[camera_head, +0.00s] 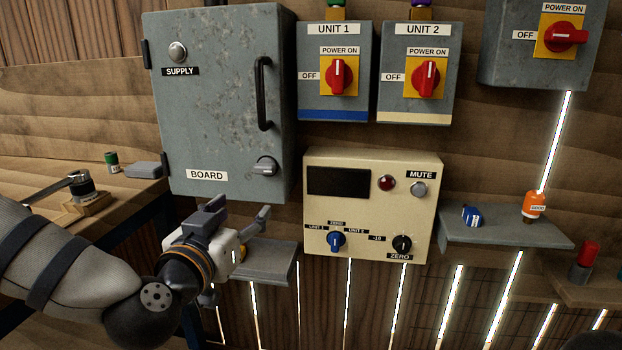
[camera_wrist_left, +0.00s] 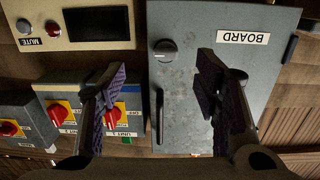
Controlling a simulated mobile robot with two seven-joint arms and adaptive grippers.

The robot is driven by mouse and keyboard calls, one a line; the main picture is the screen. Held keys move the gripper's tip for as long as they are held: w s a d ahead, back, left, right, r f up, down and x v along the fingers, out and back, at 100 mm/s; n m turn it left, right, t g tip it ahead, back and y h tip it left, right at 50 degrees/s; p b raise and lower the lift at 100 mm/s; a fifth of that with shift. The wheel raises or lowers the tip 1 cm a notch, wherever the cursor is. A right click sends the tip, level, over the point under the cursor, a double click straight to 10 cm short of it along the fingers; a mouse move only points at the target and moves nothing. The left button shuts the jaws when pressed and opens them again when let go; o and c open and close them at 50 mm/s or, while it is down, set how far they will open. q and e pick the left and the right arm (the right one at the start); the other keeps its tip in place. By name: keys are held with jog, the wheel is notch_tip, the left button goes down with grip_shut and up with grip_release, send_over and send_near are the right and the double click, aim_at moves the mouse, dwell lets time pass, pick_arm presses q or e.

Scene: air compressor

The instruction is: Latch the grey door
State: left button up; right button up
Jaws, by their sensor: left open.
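The grey door (camera_head: 225,95) is the front of a wall cabinet marked SUPPLY and BOARD. It looks closed or nearly so; I cannot tell if it sits fully flush. Its latch knob (camera_head: 265,167) is at the lower right, with its grip lying about level. A black bar handle (camera_head: 263,93) is above it. The left wrist view shows the door (camera_wrist_left: 200,110) upside down, with the knob (camera_wrist_left: 165,50) between the fingers and beyond them. My left gripper (camera_head: 237,213) is open and empty, below and in front of the knob.
A cream panel (camera_head: 372,205) with knobs is right of the cabinet, below the UNIT 1 (camera_head: 335,70) and UNIT 2 (camera_head: 418,75) switch boxes. A small grey shelf (camera_head: 270,262) is behind my left gripper. Another shelf (camera_head: 500,229) at right holds small parts. A bench (camera_head: 120,195) is at left.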

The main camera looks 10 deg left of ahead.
aim_at(262, 169)
pick_arm(q)
jog(key=shift+t+y, duration=0.3)
jog(key=shift+t, duration=0.1)
jog(key=w, duration=0.4)
jog(key=w+r+b, duration=0.1)
jog(key=w, duration=0.3)
jog(key=w+r, duration=0.1)
jog(key=w, duration=0.2)
jog(key=shift+w+a+r, duration=0.15)
jog(key=shift+w, duration=0.25)
jog(key=shift+w+r, duration=0.1)
jog(key=shift+w, duration=0.35)
jog(key=c, duration=1.1)
